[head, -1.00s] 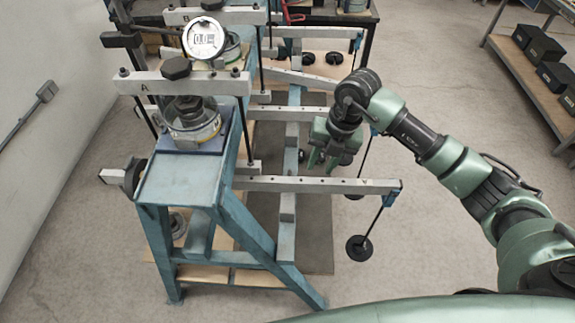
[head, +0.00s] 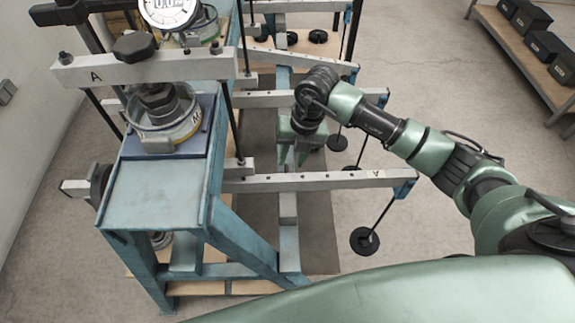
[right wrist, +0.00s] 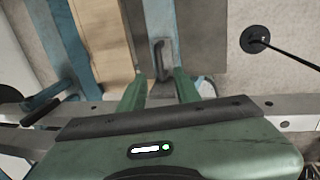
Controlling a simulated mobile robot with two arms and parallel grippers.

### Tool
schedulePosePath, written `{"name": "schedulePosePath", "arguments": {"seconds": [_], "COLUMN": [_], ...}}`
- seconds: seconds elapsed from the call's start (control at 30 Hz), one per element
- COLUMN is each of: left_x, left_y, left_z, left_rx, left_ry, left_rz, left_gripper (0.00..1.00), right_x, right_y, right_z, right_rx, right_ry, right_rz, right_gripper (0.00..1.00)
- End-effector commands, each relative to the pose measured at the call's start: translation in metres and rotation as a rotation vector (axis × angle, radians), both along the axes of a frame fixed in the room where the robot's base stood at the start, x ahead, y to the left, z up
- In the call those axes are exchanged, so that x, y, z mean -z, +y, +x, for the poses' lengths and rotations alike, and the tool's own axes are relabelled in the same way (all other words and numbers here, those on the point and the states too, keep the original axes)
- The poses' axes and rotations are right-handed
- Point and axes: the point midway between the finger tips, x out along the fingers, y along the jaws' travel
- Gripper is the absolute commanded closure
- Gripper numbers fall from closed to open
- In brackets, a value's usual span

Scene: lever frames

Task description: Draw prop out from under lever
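The lever (head: 320,181) is a pale grey beam marked A. It runs right from the blue frame to a blue end piece with a hanging black weight. A grey-blue upright piece (head: 288,207), which looks like the prop, shows below the lever's middle; the beam hides its top. My right gripper (head: 294,160) points down just behind the lever, fingers apart. In the right wrist view the open gripper (right wrist: 158,92) has a dark handle (right wrist: 158,60) ahead of and between its fingertips, with no visible grip on it. My left gripper is not in view.
The blue frame (head: 160,195) with its gauge and press stack stands at left. More levers and hanging weights (head: 338,143) lie behind. The weight (head: 364,241) of lever A hangs at front right. A shelf with dark boxes (head: 548,45) stands far right. Floor between is clear.

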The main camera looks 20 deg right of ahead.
Motion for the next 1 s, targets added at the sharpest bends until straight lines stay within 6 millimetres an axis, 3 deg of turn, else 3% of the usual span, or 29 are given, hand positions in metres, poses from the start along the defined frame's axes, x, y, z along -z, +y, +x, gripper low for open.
{"name": "schedulePosePath", "arguments": {"seconds": [0.3, 0.63, 0.67, 0.77, 1.0], "left_x": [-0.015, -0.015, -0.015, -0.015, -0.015], "left_y": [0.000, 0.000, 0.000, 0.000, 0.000], "left_z": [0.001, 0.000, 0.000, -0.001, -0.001], "left_rx": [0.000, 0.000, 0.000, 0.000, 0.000], "left_ry": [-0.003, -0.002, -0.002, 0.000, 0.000], "left_rz": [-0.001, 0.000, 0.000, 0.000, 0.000], "left_gripper": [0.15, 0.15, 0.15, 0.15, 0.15], "right_x": [0.041, 0.048, 0.048, 0.048, 0.048], "right_y": [0.009, 0.009, 0.009, 0.009, 0.009], "right_z": [0.002, 0.003, 0.002, 0.002, 0.003], "right_rx": [0.001, 0.000, 0.000, 0.000, 0.001], "right_ry": [0.003, 0.000, 0.000, 0.000, 0.000], "right_rz": [0.001, 0.000, 0.000, 0.000, 0.000], "right_gripper": [0.67, 0.67, 0.70, 0.98, 1.00]}}
